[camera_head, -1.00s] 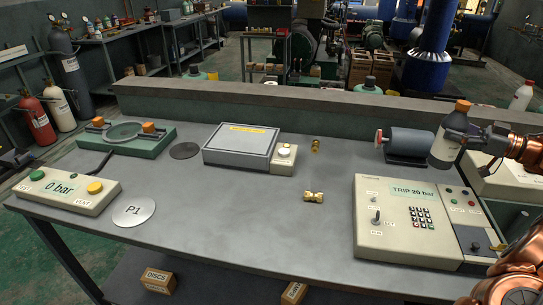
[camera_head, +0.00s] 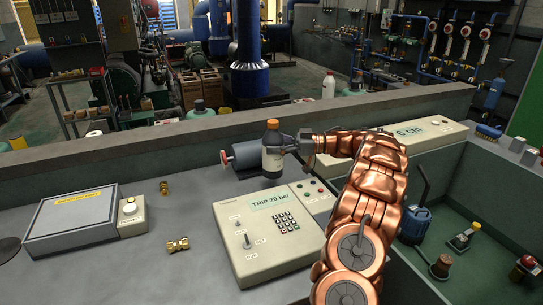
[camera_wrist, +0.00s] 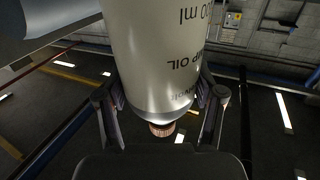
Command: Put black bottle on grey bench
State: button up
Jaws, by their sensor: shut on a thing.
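The black bottle (camera_head: 272,158) has an orange cap and a pale label. It stands nearly upright in the head view, in front of a dark motor-like cylinder. My gripper (camera_head: 294,147) is shut on it from the right. In the wrist view the bottle's pale label (camera_wrist: 160,50), with "OIL" printed on it, sits between the two fingers (camera_wrist: 165,105). The grey bench (camera_head: 150,250) spreads below and to the left. I cannot tell whether the bottle's base touches anything.
A control box (camera_head: 265,225) reading "TRIP 20 bar" lies just in front of the bottle. A grey box (camera_head: 72,222) and brass fittings (camera_head: 177,245) lie to the left. A low wall (camera_head: 150,165) runs behind. A green tray area (camera_head: 480,215) is at right.

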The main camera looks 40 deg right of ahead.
aim_at(274, 156)
jog(key=shift+f, duration=1.9)
jog(key=shift+f, duration=0.2)
jog(key=o, duration=1.6)
jog(key=shift+s+d+r, duration=0.1)
jog(key=shift+r, duration=0.05)
jog(key=shift+p+v, duration=0.85)
jog(key=shift+v, duration=4.95)
